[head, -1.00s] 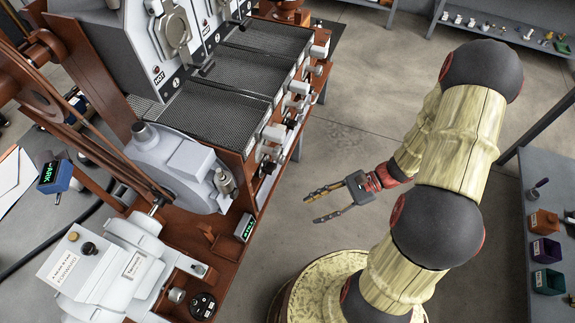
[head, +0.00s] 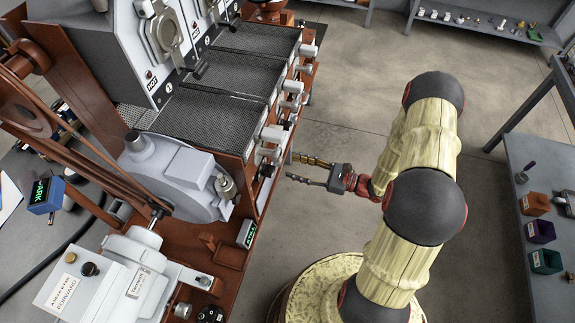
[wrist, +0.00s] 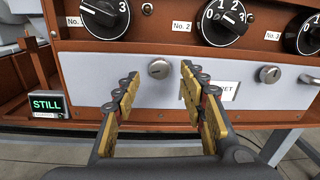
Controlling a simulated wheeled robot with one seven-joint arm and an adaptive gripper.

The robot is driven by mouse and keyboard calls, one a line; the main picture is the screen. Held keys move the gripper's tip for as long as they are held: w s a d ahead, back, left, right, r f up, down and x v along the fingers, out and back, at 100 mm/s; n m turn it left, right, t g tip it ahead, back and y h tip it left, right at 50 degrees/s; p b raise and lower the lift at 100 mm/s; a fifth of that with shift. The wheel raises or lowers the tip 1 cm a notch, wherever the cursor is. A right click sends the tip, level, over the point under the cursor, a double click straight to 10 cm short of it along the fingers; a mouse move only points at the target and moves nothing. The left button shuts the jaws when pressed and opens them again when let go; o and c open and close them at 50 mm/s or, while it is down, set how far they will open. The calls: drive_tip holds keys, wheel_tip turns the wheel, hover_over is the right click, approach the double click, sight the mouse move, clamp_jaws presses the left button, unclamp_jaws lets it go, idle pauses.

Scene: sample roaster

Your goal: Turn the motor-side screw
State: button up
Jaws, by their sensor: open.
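The wrist view shows a round slotted silver screw (wrist: 159,69) on the pale front panel (wrist: 80,63), on the side nearer the STILL display. A second silver screw (wrist: 269,74) sits further right on that panel. My gripper (wrist: 158,76) is open and empty, its gold-padded fingers appearing on either side of the left screw. I cannot tell the remaining gap to the panel. In the head view my gripper (head: 289,168) points left at the roaster's front edge. The grey motor (head: 130,268) is at lower left. The screws cannot be made out there.
Black numbered dials (wrist: 226,20) sit just above the panel. A green STILL display (wrist: 47,104) is at the left; it also shows in the head view (head: 247,231). A label ending in "NET" (wrist: 229,91) is partly behind the right finger.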

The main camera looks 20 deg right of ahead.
drive_tip(key=shift+b+x, duration=0.35)
drive_tip(key=shift+x, duration=1.35)
drive_tip(key=shift+c, duration=0.4)
clamp_jaws()
